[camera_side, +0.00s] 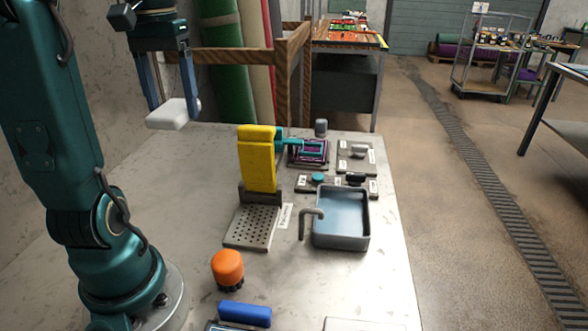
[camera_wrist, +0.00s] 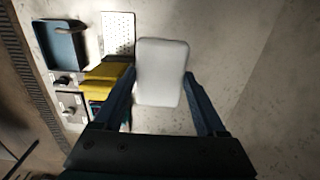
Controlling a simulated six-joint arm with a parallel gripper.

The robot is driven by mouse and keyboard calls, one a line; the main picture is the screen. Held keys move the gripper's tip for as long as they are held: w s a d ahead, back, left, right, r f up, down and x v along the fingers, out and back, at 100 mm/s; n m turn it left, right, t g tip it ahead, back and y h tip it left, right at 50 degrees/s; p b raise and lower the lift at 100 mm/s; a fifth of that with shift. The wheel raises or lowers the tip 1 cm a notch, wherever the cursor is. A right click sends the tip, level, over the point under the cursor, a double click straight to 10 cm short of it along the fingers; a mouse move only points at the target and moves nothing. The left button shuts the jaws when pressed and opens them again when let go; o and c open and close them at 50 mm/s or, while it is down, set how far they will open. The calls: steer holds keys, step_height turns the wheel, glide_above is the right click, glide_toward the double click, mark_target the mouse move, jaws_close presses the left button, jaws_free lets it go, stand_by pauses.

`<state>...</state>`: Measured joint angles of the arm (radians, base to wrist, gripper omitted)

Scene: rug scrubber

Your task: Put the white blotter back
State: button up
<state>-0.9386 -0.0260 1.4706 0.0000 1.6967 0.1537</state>
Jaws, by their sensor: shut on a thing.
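The white blotter (camera_side: 173,114) is a pale block with rounded corners. My gripper (camera_side: 174,106) is shut on it, with one blue finger on each side. The blotter hangs in the air above the back left of the table, to the left of the yellow block and higher than it. In the wrist view the blotter (camera_wrist: 162,85) sits between the two fingertips of my gripper (camera_wrist: 161,74), its long side pointing away from the palm. No other thing touches it in either view.
A yellow block (camera_side: 257,158) stands upright behind a perforated plate (camera_side: 251,228). Right of it are a blue-grey basin (camera_side: 342,220), a bent spout (camera_side: 308,218), a small patterned rug (camera_side: 310,155) and labelled controls. The table's left is clear.

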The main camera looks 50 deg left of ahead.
steer(key=w+d+m, duration=0.7)
steer(key=w+m, duration=0.1)
steer(key=m, duration=1)
glide_above(338, 285)
step_height(338, 285, down, 19)
steer(key=shift+a+r, duration=0.1)
steer(key=shift+r, duration=0.05)
steer(key=shift+f, duration=2.05)
steer(key=shift+f, duration=0.15)
